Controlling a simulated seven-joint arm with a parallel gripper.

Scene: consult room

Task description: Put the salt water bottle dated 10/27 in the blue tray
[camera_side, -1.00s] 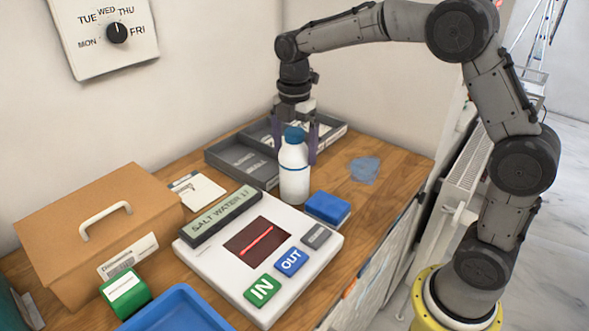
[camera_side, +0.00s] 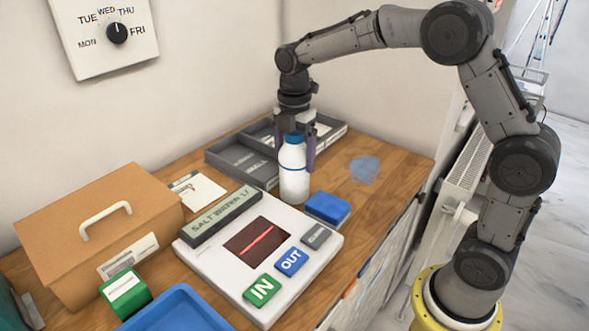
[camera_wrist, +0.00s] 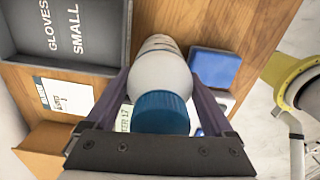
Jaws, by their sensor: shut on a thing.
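A white bottle with a blue cap (camera_side: 294,172) stands upright on the wooden counter, just behind the white scanner. My gripper (camera_side: 301,150) points down over it, its purple fingers on either side of the bottle. In the wrist view the bottle (camera_wrist: 160,80) fills the space between the fingers, and my gripper (camera_wrist: 163,90) is shut on it. No date on the bottle can be read. The blue tray (camera_side: 178,308) is at the front left, cut off by the picture's lower edge.
The white scanner (camera_side: 205,258) has a "SALT WATER" display, a red line, and IN and OUT buttons. A blue sponge-like block (camera_side: 328,208) lies right of the bottle. A grey divided tray (camera_side: 238,160) is behind. A brown box (camera_side: 95,225) and green block (camera_side: 125,294) stand left.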

